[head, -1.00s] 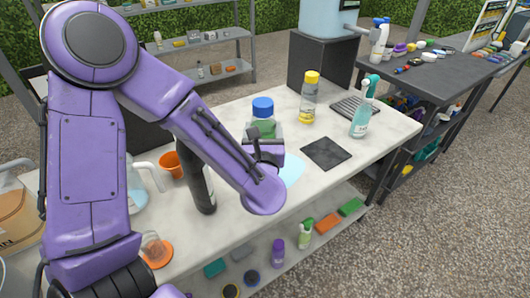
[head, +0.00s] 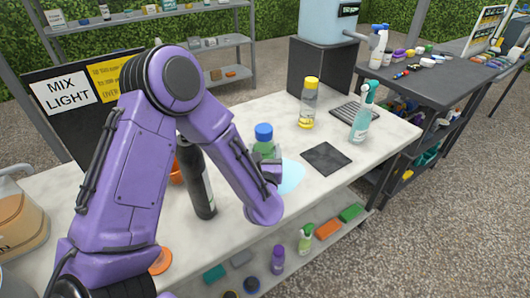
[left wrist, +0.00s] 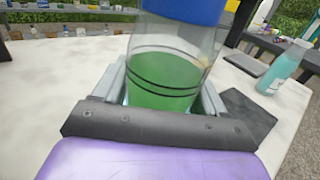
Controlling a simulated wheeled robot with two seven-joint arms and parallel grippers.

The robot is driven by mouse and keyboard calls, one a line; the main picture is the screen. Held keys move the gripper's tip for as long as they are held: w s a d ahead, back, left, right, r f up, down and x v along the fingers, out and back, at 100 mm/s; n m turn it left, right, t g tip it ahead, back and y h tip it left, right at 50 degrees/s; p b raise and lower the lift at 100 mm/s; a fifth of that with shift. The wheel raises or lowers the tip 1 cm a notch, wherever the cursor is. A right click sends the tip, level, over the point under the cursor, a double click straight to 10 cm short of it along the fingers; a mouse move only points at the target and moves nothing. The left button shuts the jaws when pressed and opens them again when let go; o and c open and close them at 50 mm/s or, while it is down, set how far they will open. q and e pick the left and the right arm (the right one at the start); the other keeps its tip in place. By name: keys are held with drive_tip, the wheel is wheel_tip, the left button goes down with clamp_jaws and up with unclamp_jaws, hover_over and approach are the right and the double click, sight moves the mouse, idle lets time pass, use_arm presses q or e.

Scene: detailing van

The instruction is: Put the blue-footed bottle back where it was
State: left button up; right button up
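A clear bottle with a blue cap and green liquid (head: 264,148) is upright above the middle of the white worktop (head: 240,113). My left gripper (head: 270,170) is around it, with one finger on each side. The left wrist view shows the bottle (left wrist: 165,75) close up between the fingers (left wrist: 163,100), with its blue cap cut off at the top edge. Its foot is hidden by my gripper, so I cannot tell the foot's colour or whether it touches the worktop. A pale blue patch (head: 292,176) lies on the worktop just right of the bottle. My right gripper is out of view.
A dark bottle (head: 196,180) stands close left of my forearm, with an orange cup (head: 176,173) partly hidden behind. A dark square mat (head: 326,158), a yellow-capped bottle (head: 309,103) and a teal spray bottle (head: 363,115) are to the right. Clear worktop lies behind the held bottle.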

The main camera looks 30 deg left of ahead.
use_arm(q)
drive_tip(key=o, duration=0.3)
drive_tip(key=shift+r, duration=0.1)
drive_tip(key=shift+r, duration=0.15)
drive_tip(key=b+v, duration=0.1)
drive_tip(key=v, duration=1.1)
drive_tip(key=shift+b, duration=0.35)
drive_tip(key=shift+w, duration=0.1)
